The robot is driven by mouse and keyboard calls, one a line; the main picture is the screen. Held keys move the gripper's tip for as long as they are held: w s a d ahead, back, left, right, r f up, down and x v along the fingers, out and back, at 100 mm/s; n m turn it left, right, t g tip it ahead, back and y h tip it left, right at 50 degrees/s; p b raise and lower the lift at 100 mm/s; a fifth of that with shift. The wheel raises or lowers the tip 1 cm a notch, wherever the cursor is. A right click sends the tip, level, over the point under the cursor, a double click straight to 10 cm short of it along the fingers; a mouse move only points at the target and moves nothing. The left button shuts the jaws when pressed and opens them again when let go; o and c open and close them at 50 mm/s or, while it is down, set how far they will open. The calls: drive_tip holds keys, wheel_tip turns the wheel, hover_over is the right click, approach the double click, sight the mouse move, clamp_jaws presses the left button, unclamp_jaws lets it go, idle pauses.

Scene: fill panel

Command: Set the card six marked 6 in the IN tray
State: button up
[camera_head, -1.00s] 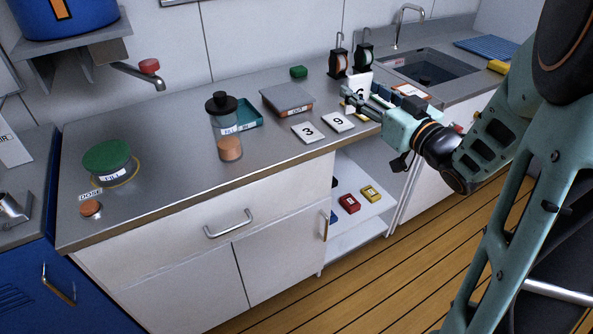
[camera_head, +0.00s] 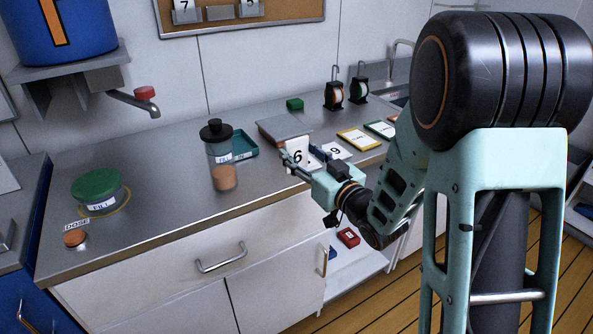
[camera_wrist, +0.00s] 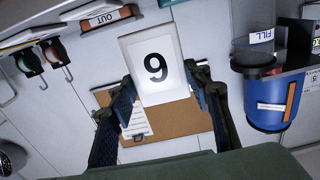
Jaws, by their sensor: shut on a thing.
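My gripper (camera_head: 290,160) is shut on a white card (camera_head: 302,158), held upright above the counter's front part. The card reads 6 in the head view. In the wrist view, the same card (camera_wrist: 155,70) looks like a 9, being upside down, between my fingers (camera_wrist: 160,95). A second card marked 9 (camera_head: 338,151) lies on the counter just right of the held card. A teal tray (camera_head: 248,143) stands behind the clear jar, its label too small to read surely. A grey plate (camera_head: 283,127) with an orange front stands behind my gripper; its label appears to read OUT.
The clear jar (camera_head: 218,140) with a black lid stands between my gripper and the green-lidded pot (camera_head: 97,186). Yellow-edged (camera_head: 359,139) and green-edged (camera_head: 380,129) panels lie at the right. Two reels (camera_head: 334,93) stand behind. The counter's left middle is clear.

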drive_tip(key=shift+a+f, duration=0.35)
drive_tip(key=shift+f, duration=0.1)
drive_tip(key=shift+w+a+f+b, duration=0.1)
drive_tip(key=shift+f+b, duration=0.3)
drive_tip(key=shift+f, duration=1.2)
drive_tip(key=shift+f+b, duration=0.25)
drive_tip(key=shift+b, duration=0.1)
drive_tip(key=o, duration=1.2)
drive_tip(key=shift+c, duration=0.2)
drive_tip(key=shift+r, duration=0.15)
